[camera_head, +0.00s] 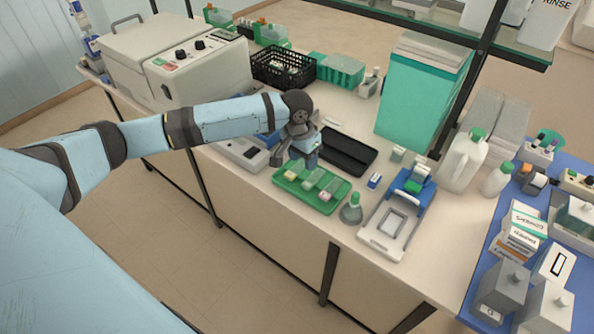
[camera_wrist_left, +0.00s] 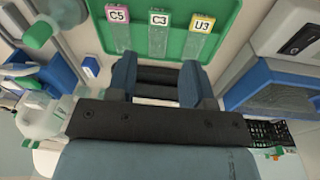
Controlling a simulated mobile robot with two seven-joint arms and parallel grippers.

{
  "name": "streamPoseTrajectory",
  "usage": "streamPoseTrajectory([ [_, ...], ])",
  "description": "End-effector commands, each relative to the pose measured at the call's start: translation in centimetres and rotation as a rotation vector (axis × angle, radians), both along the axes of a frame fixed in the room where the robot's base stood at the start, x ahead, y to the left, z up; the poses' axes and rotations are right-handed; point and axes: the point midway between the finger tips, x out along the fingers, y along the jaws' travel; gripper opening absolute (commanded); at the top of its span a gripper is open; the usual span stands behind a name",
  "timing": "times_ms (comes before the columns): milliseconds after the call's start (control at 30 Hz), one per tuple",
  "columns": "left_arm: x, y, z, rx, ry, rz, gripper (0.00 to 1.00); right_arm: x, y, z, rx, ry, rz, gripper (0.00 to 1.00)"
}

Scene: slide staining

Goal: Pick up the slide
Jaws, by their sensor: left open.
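A green tray (camera_head: 283,183) lies on the bench with three clear slides on it. The tray fills the top of the left wrist view (camera_wrist_left: 225,50). There the slides bear a pink label C5 (camera_wrist_left: 117,14), a label C3 (camera_wrist_left: 158,18) and a yellow label U3 (camera_wrist_left: 202,20). My left gripper (camera_head: 293,160) is above the back left part of the tray. Its two blue-grey fingers are apart (camera_wrist_left: 158,75) with no slide seen between them. In the wrist view, the slides lie beyond the fingertips. My right gripper is not in view.
A black tray (camera_head: 346,152) lies behind the green one. A small flask (camera_head: 351,211) and a white-and-blue device (camera_head: 385,222) stand to the right. A grey instrument (camera_head: 240,152) is to the left. A black basket (camera_head: 283,66) and green rack (camera_head: 341,70) are farther back.

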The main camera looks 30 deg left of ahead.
Motion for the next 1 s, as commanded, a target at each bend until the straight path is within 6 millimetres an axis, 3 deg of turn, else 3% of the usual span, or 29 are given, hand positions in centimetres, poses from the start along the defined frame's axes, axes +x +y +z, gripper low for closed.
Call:
streamPoseTrajectory([
  [100, 0.9, 3.2, 2.5, 0.054, 0.049, 0.061, 0.47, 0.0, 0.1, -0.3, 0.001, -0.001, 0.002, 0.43],
  [267, 1.1, 4.9, 3.6, 0.081, 0.085, 0.100, 0.47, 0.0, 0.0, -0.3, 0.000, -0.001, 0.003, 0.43],
  [700, 1.1, 4.9, -3.7, 0.082, 0.089, 0.103, 0.47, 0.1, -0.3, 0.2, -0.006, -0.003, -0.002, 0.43],
  [1000, 1.0, 5.1, -6.2, 0.084, 0.089, 0.103, 0.47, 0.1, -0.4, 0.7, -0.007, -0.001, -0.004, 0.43],
])
